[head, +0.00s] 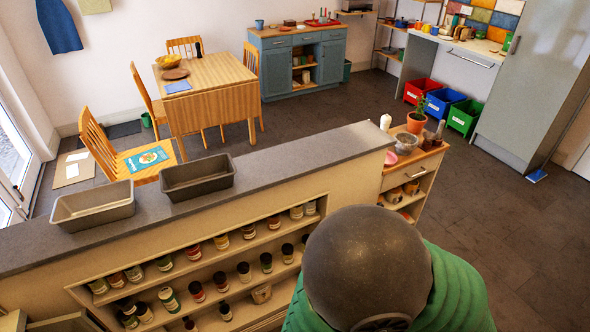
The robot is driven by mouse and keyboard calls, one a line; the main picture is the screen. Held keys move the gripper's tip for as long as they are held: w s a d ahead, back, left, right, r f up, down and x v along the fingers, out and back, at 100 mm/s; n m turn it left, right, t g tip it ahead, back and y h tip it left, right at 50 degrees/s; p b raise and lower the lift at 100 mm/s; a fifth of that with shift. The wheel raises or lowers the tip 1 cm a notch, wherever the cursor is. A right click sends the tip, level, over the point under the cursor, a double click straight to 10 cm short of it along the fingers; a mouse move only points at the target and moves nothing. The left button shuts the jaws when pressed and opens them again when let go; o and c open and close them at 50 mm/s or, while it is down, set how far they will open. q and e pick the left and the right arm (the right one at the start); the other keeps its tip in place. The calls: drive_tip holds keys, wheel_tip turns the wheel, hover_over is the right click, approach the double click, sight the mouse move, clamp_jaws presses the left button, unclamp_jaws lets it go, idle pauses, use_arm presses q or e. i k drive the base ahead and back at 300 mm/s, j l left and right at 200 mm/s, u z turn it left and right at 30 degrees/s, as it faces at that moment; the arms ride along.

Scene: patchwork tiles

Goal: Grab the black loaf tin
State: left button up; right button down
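The black loaf tin (197,183) is the darker of two tins on the grey counter top of a low partition. It stands upright, open side up, and looks empty. A lighter grey-brown loaf tin (93,212) stands to its left, with a small gap between them. Neither of my grippers shows in the head view.
The partition's grey top (290,153) is clear right of the tins. Jars fill the shelves (200,262) below. Behind stand a wooden table (225,68), chairs and a blue cabinet (275,65). A potted plant (417,120) stands on a side unit at right.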

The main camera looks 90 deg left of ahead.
sight(186, 181)
drive_tip(key=u, duration=2.55)
drive_tip(key=k+j+u, duration=0.1)
drive_tip(key=u, duration=0.75)
drive_tip(key=k+j, duration=0.05)
